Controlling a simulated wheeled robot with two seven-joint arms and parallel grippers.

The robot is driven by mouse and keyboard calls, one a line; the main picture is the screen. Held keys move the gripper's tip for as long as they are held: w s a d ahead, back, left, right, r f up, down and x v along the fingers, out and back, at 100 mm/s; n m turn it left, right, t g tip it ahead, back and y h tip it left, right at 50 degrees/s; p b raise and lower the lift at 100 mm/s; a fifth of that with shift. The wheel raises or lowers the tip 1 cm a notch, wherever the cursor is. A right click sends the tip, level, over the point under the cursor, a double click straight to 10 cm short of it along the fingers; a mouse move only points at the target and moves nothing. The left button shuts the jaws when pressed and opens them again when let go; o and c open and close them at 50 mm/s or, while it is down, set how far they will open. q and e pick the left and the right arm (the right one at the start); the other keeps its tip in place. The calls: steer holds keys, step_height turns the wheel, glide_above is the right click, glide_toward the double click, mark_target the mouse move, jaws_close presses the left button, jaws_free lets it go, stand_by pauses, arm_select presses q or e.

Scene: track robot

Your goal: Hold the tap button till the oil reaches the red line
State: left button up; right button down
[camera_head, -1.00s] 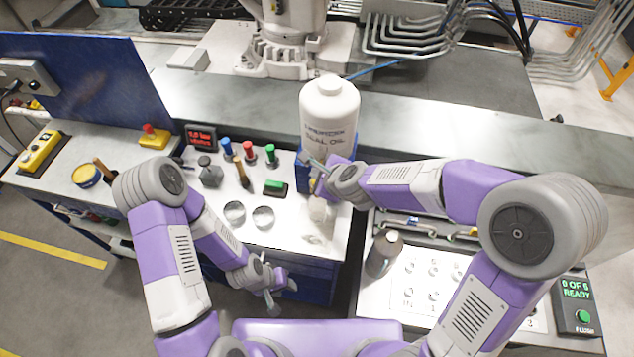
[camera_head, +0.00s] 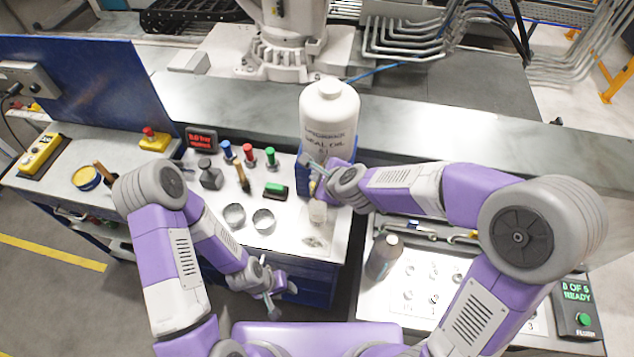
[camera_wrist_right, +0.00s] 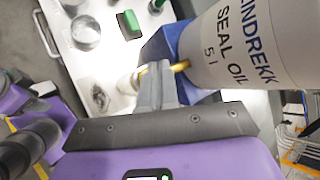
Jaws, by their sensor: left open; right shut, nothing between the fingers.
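The white seal oil bottle (camera_head: 328,112) stands in a blue holder (camera_head: 303,178) at the back of the white bench. In the right wrist view the bottle (camera_wrist_right: 245,45) fills the upper right, and a yellow brass tap (camera_wrist_right: 181,66) comes out of the blue holder (camera_wrist_right: 160,45). My right gripper (camera_head: 316,172) is shut and empty, its fingertips at the tap; the button itself is hidden. A small clear cup (camera_head: 318,212) stands below the tap. Its oil level and red line are too small to tell. My left gripper (camera_head: 272,296) is open and empty in front of the bench edge.
Two round metal dishes (camera_head: 263,221) sit left of the cup. A green-topped block (camera_head: 275,190), coloured stamps (camera_head: 248,155) and a red-lettered display (camera_head: 201,138) are behind them. A dark grey bottle (camera_head: 383,256) stands on the right-hand panel.

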stand_by(0.8)
steer(key=shift+f+b, duration=0.45)
steer(key=shift+f+b, duration=0.4)
steer(key=shift+f, duration=0.05)
stand_by(1.5)
steer(key=shift+r, duration=0.1)
stand_by(0.4)
steer(key=shift+r+p, duration=0.8)
steer(key=shift+p, duration=0.05)
step_height(320, 180, up, 5)
steer(key=p, duration=0.5)
steer(key=shift+r, duration=0.1)
